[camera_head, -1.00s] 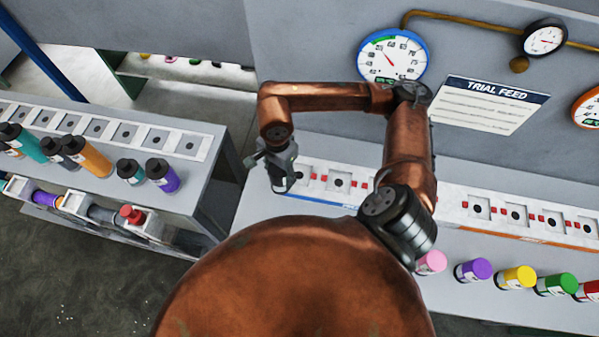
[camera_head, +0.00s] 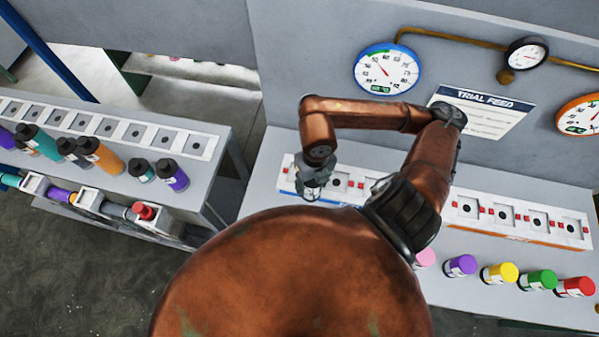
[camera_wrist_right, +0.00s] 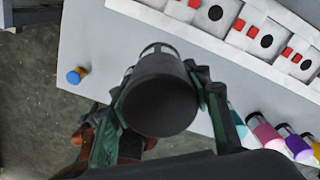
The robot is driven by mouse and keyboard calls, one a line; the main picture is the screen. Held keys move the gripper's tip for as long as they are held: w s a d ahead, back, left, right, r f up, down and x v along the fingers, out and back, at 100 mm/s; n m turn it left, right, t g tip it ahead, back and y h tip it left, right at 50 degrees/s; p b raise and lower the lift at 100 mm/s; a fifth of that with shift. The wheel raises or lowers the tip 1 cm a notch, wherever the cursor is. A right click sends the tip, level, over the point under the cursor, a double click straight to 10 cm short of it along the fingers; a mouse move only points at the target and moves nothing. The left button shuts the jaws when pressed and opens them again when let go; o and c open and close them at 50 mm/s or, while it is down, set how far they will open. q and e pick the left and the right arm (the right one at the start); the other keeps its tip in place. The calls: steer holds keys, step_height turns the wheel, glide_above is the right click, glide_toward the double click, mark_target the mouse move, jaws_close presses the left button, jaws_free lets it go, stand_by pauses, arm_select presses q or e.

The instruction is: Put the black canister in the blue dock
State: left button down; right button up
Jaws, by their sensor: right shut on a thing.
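The black canister (camera_wrist_right: 158,95) fills the middle of the right wrist view, its dark end toward the camera. My right gripper (camera_wrist_right: 163,78) is shut around it, with a finger on each side. In the head view my right gripper (camera_head: 314,190) hangs over the left end of the white dock row with a blue front edge, the blue dock (camera_head: 288,175). The canister is hard to make out there. Whether it touches the dock cannot be told. My arm hides part of the dock row. My left gripper is not in view.
An orange-edged dock row (camera_head: 516,231) continues right. A separate bench (camera_head: 205,195) at left holds several dark-capped bottles.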

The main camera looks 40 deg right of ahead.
steer(key=m, duration=0.1)
steer(key=s+r+m, duration=0.1)
steer(key=m+p, duration=0.1)
steer(key=m, duration=0.1)
steer(key=shift+s+d+r, duration=0.15)
steer(key=shift+s+d, duration=0.2)
steer(key=shift+s, duration=0.05)
steer(key=shift+s+m, duration=0.1)
steer(key=shift+m, duration=0.3)
steer(key=shift+d, duration=0.1)
steer(key=w+b, duration=0.1)
steer(key=b, duration=0.1)
steer(key=w+f+b, duration=0.1)
steer(key=b, duration=0.2)
steer(key=shift+w+d+f, duration=0.15)
steer(key=shift+d+f, duration=0.15)
steer(key=w+d+f+p, duration=0.1)
steer(key=w+f, duration=0.2)
steer(key=w+d+f+p, duration=0.1)
steer(key=w+f+p, duration=0.1)
steer(key=w+f, duration=0.2)
steer(key=w+f+p, duration=0.2)
steer(key=w+f, duration=0.2)
steer(key=shift+d, duration=0.4)
steer(key=shift+f, duration=0.2)
steer(key=shift+w+f, duration=0.1)
